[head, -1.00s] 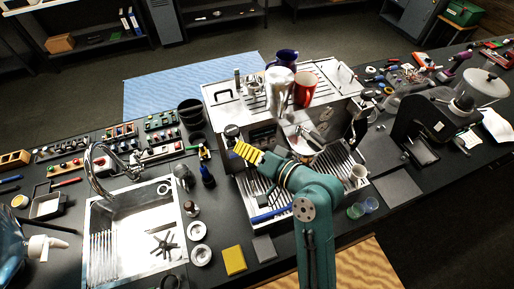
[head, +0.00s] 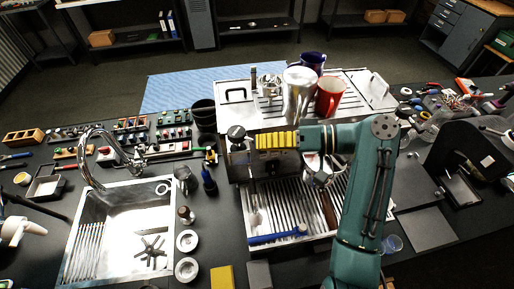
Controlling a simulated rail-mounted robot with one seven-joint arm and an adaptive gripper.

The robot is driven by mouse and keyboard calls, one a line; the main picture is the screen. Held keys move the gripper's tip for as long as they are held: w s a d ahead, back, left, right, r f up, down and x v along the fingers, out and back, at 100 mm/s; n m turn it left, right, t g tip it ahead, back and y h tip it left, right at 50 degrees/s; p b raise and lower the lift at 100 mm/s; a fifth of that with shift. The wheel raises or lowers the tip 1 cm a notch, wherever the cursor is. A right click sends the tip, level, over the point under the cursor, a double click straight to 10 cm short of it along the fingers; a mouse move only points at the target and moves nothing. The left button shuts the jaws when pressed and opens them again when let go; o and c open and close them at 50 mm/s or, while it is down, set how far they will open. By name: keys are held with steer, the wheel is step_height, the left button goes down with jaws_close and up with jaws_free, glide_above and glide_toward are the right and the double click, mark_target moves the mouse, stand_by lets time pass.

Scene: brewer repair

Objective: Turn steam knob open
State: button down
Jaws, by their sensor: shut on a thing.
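The espresso machine (head: 350,92) stands in the middle of the bench. How far the knob is turned cannot be told. My teal arm hides much of the machine's front right.
A silver cup (head: 298,92), a red mug (head: 329,97) and a dark blue mug (head: 313,62) stand on the machine top. A metal pitcher (head: 318,170) is under the arm. A blue-handled tool (head: 277,238) lies on the drip tray. The sink (head: 125,230) is left.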

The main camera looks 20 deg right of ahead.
steer(key=shift+w+f, duration=0.1)
steer(key=shift+f, duration=0.1)
stand_by(0.4)
steer(key=c, duration=1.1)
jaws_free()
steer(key=shift+o, duration=0.2)
steer(key=shift+r, duration=0.1)
steer(key=v, duration=1.2)
steer(key=shift+w, duration=0.15)
